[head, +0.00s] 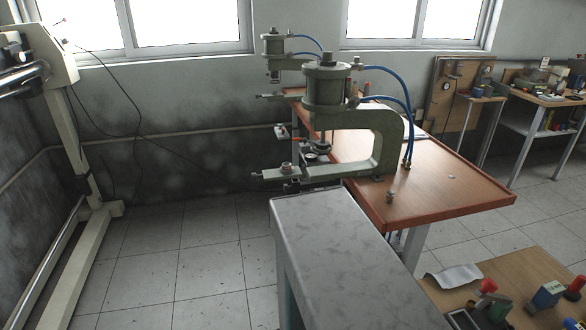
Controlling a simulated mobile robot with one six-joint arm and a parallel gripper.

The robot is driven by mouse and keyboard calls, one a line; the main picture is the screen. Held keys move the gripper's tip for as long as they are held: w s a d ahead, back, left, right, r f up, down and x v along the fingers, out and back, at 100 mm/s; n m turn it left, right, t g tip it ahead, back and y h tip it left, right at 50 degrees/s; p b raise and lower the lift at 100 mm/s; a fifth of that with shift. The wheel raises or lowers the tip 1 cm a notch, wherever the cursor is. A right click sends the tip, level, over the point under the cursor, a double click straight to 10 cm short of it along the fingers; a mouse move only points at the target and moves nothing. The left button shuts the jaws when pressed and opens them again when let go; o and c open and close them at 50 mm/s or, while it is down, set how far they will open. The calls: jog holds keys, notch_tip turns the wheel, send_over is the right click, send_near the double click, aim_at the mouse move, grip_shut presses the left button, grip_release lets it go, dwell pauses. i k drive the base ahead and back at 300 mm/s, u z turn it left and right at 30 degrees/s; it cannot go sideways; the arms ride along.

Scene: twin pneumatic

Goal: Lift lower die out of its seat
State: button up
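The nearer pneumatic press (388,140) is a grey-green C-frame with a cylinder (325,87) on top, at the edge of a brown table. Its ram ends in a round dark upper die (323,147) inside the throat. Just below and left of it is a small dark disc (310,158) near the lower arm, which looks like the lower die. It is too small to tell how it sits in its seat. A short knob-like piece (286,168) stands farther left on the lower arm. My gripper is not visible in this view.
A second press (272,46) stands behind the first. Blue air hoses (405,105) loop to the table (450,190). A grey bench (335,245) with a bare top stands in front. A tool table (520,268) is lower right. Tiled floor (200,240) is open at left.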

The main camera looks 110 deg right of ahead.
aim_at(287, 166)
jog(key=u, duration=0.2)
jog(key=k, duration=0.55)
jog(key=z, duration=1.15)
jog(key=i, duration=0.5)
jog(key=u, duration=0.05)
